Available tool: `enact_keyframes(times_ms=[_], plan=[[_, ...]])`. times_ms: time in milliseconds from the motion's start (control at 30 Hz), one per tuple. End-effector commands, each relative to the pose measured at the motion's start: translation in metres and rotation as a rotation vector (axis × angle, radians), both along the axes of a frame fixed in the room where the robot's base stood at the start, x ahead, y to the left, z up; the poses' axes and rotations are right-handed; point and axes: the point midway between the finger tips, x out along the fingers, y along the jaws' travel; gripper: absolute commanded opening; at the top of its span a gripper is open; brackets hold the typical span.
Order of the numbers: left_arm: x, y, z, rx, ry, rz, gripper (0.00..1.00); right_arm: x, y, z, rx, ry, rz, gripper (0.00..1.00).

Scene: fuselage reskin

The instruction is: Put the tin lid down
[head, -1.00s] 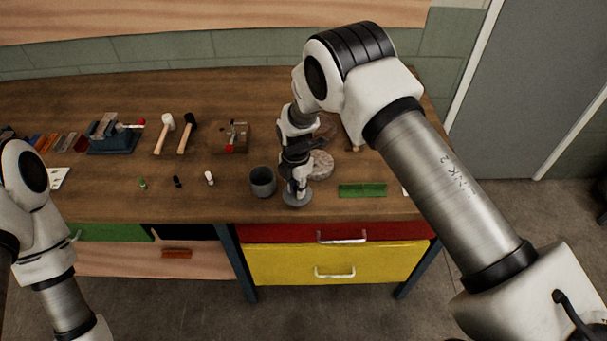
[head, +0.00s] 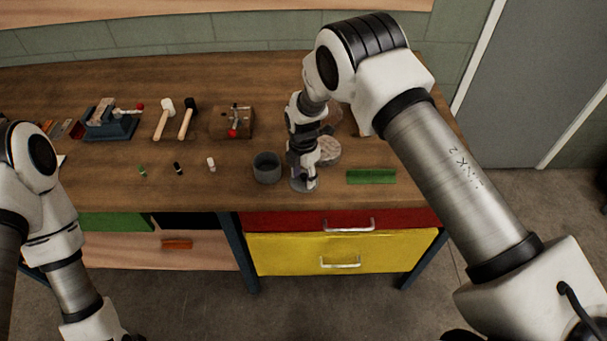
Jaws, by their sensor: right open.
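The tin lid (head: 297,186) is a flat grey disc on the wooden bench near its front edge. My right gripper (head: 306,182) points down over the lid, open, with its fingertips at the lid's upper side and hiding part of it. I cannot tell whether a fingertip still touches it. The open grey tin (head: 267,168) stands upright just left of the lid, apart from my gripper. My left arm comes in at the left, but its gripper is out of view.
A green channel-shaped piece (head: 371,176) lies to the right of the lid, and a round pale block (head: 327,151) sits just behind it. Small bottles (head: 178,168), two mallets (head: 187,118) and a blue vise (head: 110,122) are further left. Bench wood (head: 235,185) left of the tin is clear.

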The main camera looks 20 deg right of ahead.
Motion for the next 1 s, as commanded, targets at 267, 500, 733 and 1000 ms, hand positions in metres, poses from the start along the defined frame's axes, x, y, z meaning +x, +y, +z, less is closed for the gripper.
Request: enact_keyframes(times_ms=[267, 500, 733, 1000], plan=[[0.0, 0.0, -0.012, 0.0, 0.0, 0.0, 0.4, 0.001, 0.0, 0.027, 0.001, -0.005, 0.0, 0.46], [0.0, 0.0, -0.031, 0.0, 0.0, 0.0, 0.4, 0.001, 0.0, 0.089, -0.001, -0.005, 0.0, 0.46], [0.0, 0.0, -0.036, 0.0, 0.0, 0.0, 0.4, 0.0, 0.001, 0.12, 0.0, -0.001, 0.0, 0.46], [0.0, 0.0, -0.035, 0.0, 0.0, 0.0, 0.4, 0.0, 0.001, 0.122, 0.0, 0.0, 0.0, 0.46]])
